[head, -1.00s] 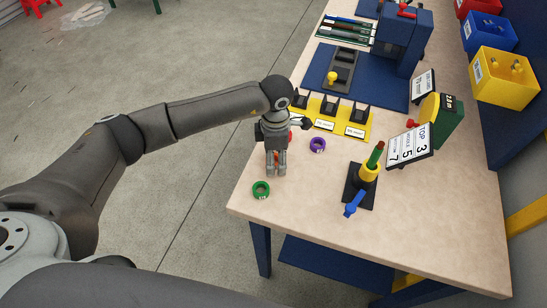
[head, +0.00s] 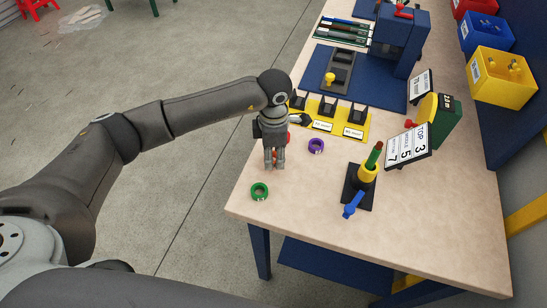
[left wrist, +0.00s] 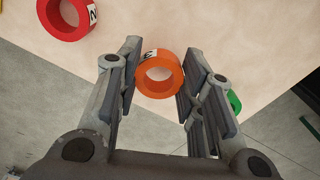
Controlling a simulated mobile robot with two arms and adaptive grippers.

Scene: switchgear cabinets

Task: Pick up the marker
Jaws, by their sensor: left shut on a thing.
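No pen-like marker is clearly seen; the small numbered rings may be the markers. My left gripper (head: 274,166) points down over the near left part of the workbench. In the left wrist view its fingers (left wrist: 160,82) are shut on an orange ring (left wrist: 160,66) with a small white label. In the head view the fingers mostly hide this ring; whether it touches the bench I cannot tell. A red ring (left wrist: 68,15) lies beside it, mostly hidden in the head view. A green ring (head: 259,191) and a purple ring (head: 316,145) lie on the bench. My right gripper is not in view.
A black base (head: 365,196) holds an upright post with a yellow ring (head: 368,173) and a blue lever (head: 352,206). A number sign (head: 408,146) stands behind. A yellow labelled holder (head: 345,118) is farther back. The near bench corner is clear.

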